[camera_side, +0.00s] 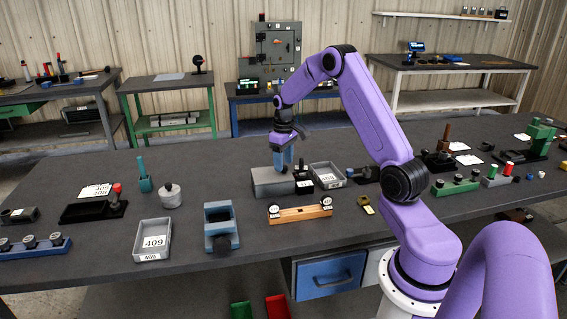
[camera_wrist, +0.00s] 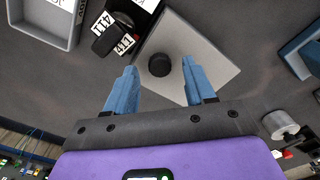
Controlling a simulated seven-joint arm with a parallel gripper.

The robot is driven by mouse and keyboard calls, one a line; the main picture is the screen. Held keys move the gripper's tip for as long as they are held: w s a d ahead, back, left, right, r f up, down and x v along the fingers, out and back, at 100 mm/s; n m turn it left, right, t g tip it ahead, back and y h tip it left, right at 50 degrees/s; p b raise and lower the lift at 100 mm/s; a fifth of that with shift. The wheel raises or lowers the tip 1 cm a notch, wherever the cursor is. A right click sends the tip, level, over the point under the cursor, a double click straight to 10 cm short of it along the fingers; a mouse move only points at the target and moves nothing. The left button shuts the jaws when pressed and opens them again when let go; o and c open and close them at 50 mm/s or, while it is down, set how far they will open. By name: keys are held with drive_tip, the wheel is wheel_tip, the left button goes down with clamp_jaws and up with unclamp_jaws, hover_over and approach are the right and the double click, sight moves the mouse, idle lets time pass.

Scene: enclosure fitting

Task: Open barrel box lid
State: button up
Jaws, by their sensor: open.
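The barrel box, a grey block-like box (camera_side: 268,183), stands on the dark table near the middle of the side view. In the wrist view its pale grey square top (camera_wrist: 205,50) has a round black knob (camera_wrist: 159,65). My gripper (camera_side: 284,166) points down over the box's right part in the side view. In the wrist view my gripper's two blue fingers (camera_wrist: 159,75) are apart, one on each side of the knob, with visible gaps. The knob is not clear in the side view, where the fingers cover that spot. I cannot tell how far down the fingers reach beside it.
A black part with number labels (camera_wrist: 112,32) stands close beside the box, with a grey tray (camera_side: 328,175) beyond it. A wooden block with knobs (camera_side: 300,214) lies in front. A blue fixture (camera_side: 220,226) and a grey cylinder (camera_side: 170,196) stand to the left.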

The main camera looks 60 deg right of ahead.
sight(256, 175)
drive_tip(key=shift+f, duration=0.55)
clamp_jaws()
drive_tip(key=w+a, duration=0.6)
drive_tip(key=shift+w+a, duration=0.25)
drive_tip(key=shift+w, duration=0.05)
unclamp_jaws()
drive_tip(key=shift+r, duration=0.1)
